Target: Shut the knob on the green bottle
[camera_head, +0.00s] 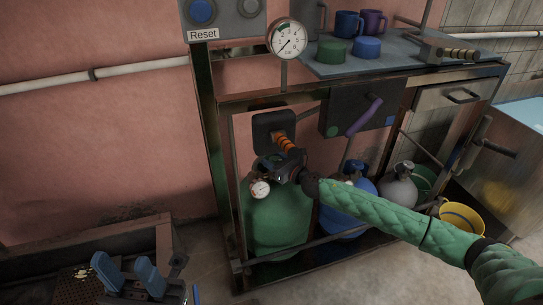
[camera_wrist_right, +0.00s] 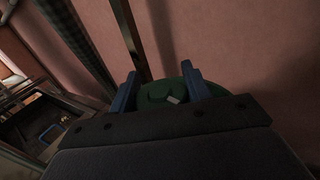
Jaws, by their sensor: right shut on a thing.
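The green bottle (camera_head: 278,222) stands in the lower rack, with a small round gauge (camera_head: 260,189) at its neck. The knob's lower part is hidden by the gripper body. My left gripper (camera_head: 128,272) is at the lower left, blue fingers apart, empty, away from the bottle.
A blue bottle (camera_head: 347,207) and a grey bottle (camera_head: 398,187) stand right of the green one. A large gauge (camera_head: 286,39) and a bench top (camera_head: 400,62) with cups are above. A yellow bucket (camera_head: 464,219) stands at right. Rack posts and rails are close around my right arm.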

